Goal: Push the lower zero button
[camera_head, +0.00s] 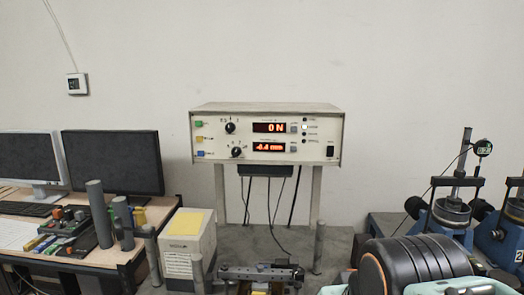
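The measuring box (215,125) is a beige unit with knobs and two red-lit displays, standing on a raised stand near the wall. The upper display (269,127) reads "0 N". The lower display (269,147) reads about "-0.0 mm", though its digits are hard to make out. The lower zero button (293,147) is a small grey square just right of the lower display. A similar upper button (293,128) sits above it, beside the upper display. Nothing covers either button.
A desk at left holds two monitors (108,163) and several grey cylinders (99,213). A white box (187,245) stands left of the stand. Blue test devices with a dial gauge (483,148) stand at right. The space before the panel looks clear.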

